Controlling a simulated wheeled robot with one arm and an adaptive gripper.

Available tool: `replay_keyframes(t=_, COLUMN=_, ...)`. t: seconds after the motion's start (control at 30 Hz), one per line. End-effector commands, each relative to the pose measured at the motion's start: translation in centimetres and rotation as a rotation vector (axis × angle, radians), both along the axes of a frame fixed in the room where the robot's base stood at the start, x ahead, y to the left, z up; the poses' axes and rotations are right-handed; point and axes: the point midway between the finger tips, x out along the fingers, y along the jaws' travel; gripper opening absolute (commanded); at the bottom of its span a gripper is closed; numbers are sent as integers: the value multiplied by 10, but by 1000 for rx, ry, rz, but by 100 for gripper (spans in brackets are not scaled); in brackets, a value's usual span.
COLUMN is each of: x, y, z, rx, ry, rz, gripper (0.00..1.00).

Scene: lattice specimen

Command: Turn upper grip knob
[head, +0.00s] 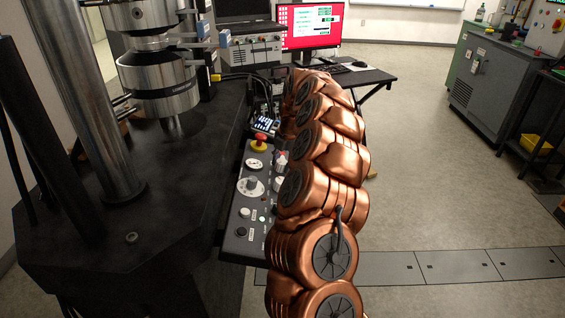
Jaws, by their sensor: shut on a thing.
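The testing machine's upper grip (140,14) is a steel cylinder above the lower grip (158,85). A sloped control panel (262,205) stands to the right of the machine. The labels are too small to read, so I cannot tell which is the upper grip knob. My copper-coloured arm covers the panel's right side. I cannot make out my gripper; it seems hidden behind the arm.
A desk (370,78) with a red-screened monitor (308,27) and a grey instrument box (252,52) stands behind. A thick steel column (85,95) rises at the left. Grey cabinets (480,80) line the right. The floor (430,185) between is clear.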

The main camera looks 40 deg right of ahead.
Motion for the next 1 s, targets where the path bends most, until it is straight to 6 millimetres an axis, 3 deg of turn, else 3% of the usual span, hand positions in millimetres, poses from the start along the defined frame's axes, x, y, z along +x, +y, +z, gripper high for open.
replay_keyframes(t=0.27, x=-1, y=-1, z=0, rx=20, ry=31, rz=-134, gripper=6)
replay_keyframes(t=1.0, x=0, y=-1, z=0, rx=127, ry=171, rz=-800, gripper=6)
